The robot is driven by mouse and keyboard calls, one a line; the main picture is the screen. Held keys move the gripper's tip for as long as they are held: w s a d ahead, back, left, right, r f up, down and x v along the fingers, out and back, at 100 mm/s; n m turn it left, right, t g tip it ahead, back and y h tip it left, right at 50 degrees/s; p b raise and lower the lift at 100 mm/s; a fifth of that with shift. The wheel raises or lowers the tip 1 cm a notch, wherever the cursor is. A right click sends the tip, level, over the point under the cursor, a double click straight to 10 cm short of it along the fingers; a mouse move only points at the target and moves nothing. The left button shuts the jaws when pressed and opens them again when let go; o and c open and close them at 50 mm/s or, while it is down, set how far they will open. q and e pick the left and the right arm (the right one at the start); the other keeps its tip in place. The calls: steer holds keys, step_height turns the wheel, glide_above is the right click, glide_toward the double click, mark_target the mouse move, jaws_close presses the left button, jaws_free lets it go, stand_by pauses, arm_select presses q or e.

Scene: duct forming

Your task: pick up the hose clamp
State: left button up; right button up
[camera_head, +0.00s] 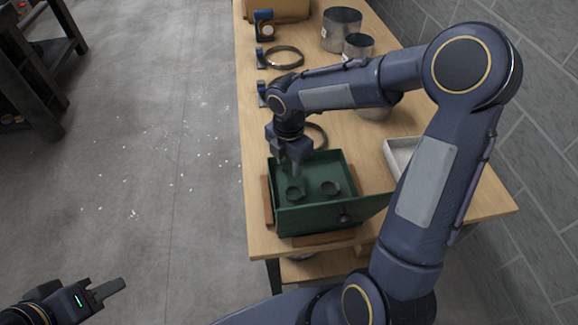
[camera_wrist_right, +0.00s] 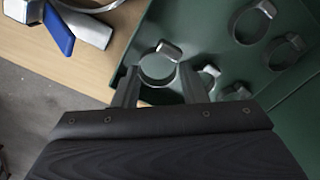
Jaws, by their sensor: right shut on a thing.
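Small grey hose clamps lie in a green open box (camera_head: 345,213) on the table. In the right wrist view, one hose clamp (camera_wrist_right: 158,67) sits between the two fingers of my right gripper (camera_wrist_right: 160,88), which is shut on it. In the head view, my right gripper (camera_head: 292,166) reaches down into the left part of the box; the held clamp is hard to make out there. Other clamps (camera_head: 331,188) lie on the box floor and also show in the wrist view (camera_wrist_right: 285,50). My left gripper (camera_head: 118,286) is far off at lower left, over the floor; its opening is unclear.
Large ring clamps (camera_head: 285,57) with blue parts lie along the table's left edge, one close to the box (camera_wrist_right: 60,30). Metal cylinders (camera_head: 342,28) stand at the back. A white tray (camera_head: 400,150) is right of the box. A brick wall (camera_head: 540,150) bounds the right.

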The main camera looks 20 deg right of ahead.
steer(key=s+d+r, duration=0.6)
steer(key=s+r, duration=0.4)
steer(key=s, duration=0.2)
steer(key=shift+s+r+b, duration=0.2)
steer(key=shift+s+b, duration=0.1)
steer(key=shift+b, duration=0.15)
